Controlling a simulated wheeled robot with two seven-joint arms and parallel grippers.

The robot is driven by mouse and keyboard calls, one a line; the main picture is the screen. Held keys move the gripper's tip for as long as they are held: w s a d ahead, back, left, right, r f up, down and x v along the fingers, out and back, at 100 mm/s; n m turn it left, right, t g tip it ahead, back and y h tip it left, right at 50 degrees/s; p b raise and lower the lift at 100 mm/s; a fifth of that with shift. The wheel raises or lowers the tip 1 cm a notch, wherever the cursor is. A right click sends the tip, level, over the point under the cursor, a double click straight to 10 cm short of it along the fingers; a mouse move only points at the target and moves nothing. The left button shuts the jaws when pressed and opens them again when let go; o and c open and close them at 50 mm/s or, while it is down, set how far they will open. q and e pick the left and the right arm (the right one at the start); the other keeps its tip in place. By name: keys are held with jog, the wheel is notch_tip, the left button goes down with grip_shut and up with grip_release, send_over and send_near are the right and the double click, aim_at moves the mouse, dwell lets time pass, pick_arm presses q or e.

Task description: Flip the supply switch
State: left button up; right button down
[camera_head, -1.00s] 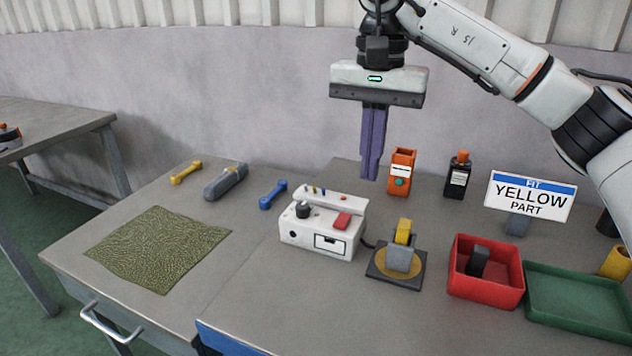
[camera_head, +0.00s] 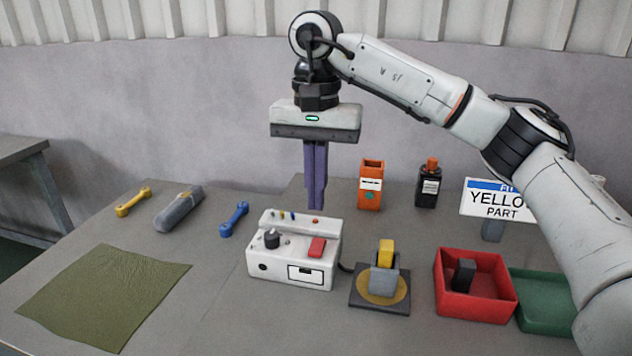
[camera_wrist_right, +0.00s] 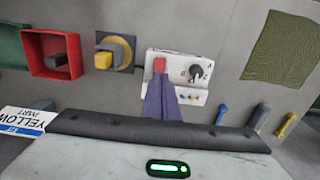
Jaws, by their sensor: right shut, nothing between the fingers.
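The white supply box (camera_head: 290,268) stands on the grey table, with a red rocker switch (camera_head: 317,247) and a black knob (camera_head: 271,239) on its top. In the right wrist view the box (camera_wrist_right: 206,64) shows the red switch (camera_wrist_right: 160,65) just beyond my fingertips. My right gripper (camera_head: 316,207) points down with its purple fingers closed and empty, above the back edge of the box. The fingertips (camera_wrist_right: 161,76) look close to the switch in the wrist view, but I cannot tell whether they touch it. My left gripper is not in view.
A grey block with a yellow part (camera_head: 386,252) sits on a dark base right of the box. A red bin (camera_head: 447,299), green tray (camera_head: 540,318), orange container (camera_head: 370,190) and black bottle (camera_head: 428,190) stand farther right. Wrenches and a green cloth (camera_head: 105,290) lie left.

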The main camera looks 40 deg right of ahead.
aim_at(316, 249)
notch_tip(316, 249, down, 8)
jog(key=shift+r, duration=0.2)
jog(key=shift+f, duration=0.45)
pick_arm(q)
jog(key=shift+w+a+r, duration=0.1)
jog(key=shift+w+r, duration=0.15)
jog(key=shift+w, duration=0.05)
